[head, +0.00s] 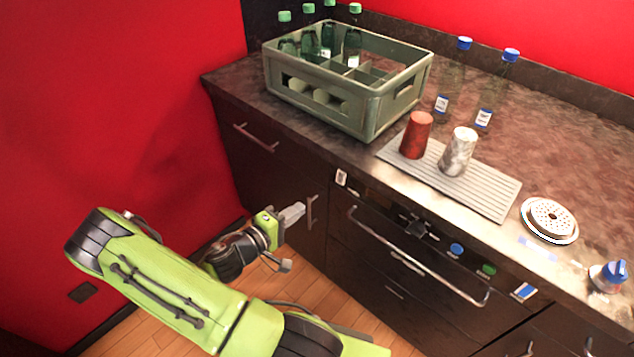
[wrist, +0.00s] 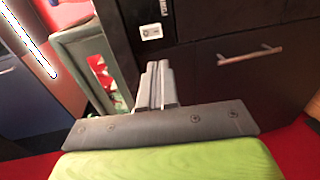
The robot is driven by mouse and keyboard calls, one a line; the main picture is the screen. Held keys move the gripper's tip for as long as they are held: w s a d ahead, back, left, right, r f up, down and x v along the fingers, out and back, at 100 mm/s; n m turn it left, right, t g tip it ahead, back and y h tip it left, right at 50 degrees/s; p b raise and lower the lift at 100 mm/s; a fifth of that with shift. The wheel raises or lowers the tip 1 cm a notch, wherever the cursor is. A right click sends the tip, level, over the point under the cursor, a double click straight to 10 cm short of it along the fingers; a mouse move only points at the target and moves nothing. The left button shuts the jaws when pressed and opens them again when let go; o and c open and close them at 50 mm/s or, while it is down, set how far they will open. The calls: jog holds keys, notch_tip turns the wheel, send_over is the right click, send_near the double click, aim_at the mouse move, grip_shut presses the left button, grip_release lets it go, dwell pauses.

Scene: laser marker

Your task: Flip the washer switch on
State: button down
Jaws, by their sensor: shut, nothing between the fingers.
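A small white switch plate (head: 341,177) sits on the dark front just below the counter edge, left of the washer's (head: 400,262) control panel. It also shows in the wrist view (wrist: 151,31), just beyond the fingertips. The panel carries a black dial (head: 415,229), a blue button (head: 457,249) and a green button (head: 488,270). My gripper (head: 298,211) is shut and empty, near a cabinet handle, lower and to the left of the switch plate in the head view. In the wrist view the closed fingers (wrist: 158,68) point towards the plate with a visible gap.
A grey-green crate (head: 315,110) with bottles stands on the counter (head: 560,105). A red cup (head: 416,135) and a pale cup (head: 458,151) stand on a ribbed drainer (head: 490,194). The washer's long metal handle (head: 415,262) juts out. A cabinet handle (head: 310,211) is close to my gripper.

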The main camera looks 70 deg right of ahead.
aim_at(339, 182)
jog(key=b+x, duration=0.2)
jog(key=x, duration=1.2)
jog(key=shift+s, duration=0.2)
